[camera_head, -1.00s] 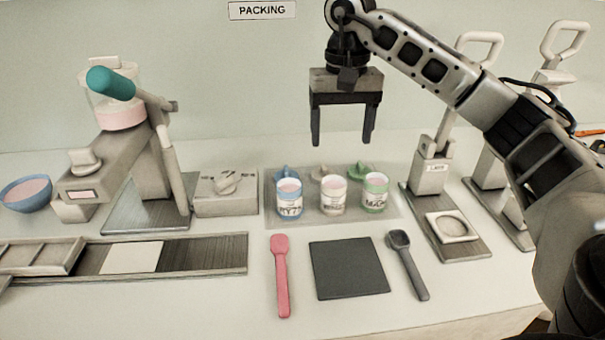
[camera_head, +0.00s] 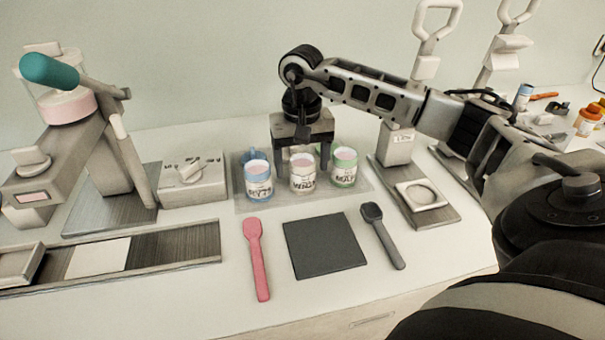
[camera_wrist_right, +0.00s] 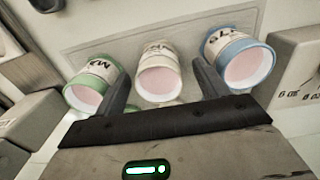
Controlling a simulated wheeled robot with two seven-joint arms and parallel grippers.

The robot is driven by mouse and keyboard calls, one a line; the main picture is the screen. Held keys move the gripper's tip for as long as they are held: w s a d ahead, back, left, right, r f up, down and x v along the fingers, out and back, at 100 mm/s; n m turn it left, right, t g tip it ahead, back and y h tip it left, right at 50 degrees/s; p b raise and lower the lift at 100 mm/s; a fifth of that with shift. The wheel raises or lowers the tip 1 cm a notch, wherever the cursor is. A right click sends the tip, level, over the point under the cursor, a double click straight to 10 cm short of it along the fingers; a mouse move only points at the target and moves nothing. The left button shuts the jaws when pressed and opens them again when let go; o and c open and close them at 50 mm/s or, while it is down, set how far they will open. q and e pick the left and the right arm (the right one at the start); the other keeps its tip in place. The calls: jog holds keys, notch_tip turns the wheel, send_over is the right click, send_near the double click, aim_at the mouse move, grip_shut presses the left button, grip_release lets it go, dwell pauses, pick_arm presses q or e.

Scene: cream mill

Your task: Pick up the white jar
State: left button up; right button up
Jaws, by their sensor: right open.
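The white jar (camera_head: 303,178) stands in the middle of a row of three jars on a grey tray (camera_head: 240,205). Contact cannot be told. My left gripper is not in view.
A pink spatula (camera_head: 257,262), a dark square mat (camera_head: 325,246) and a dark scoop (camera_head: 383,236) lie in front of the tray. A filling machine (camera_head: 75,140) stands at left and a press (camera_head: 398,145) at right.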

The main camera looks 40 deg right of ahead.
notch_tip(320, 180, down, 2)
jog(key=shift+f, duration=0.45)
jog(key=c, duration=1.1)
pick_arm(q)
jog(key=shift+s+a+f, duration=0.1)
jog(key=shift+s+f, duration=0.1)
pick_arm(e)
jog(key=shift+r, duration=0.15)
jog(key=shift+r, duration=0.6)
pick_arm(q)
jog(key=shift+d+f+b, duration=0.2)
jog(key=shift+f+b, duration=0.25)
jog(key=shift+b, duration=0.75)
pick_arm(e)
jog(key=s+a+r, duration=0.8)
jog(key=s+r, duration=0.3)
jog(key=shift+s+r, duration=0.2)
jog(key=shift+r, duration=0.15)
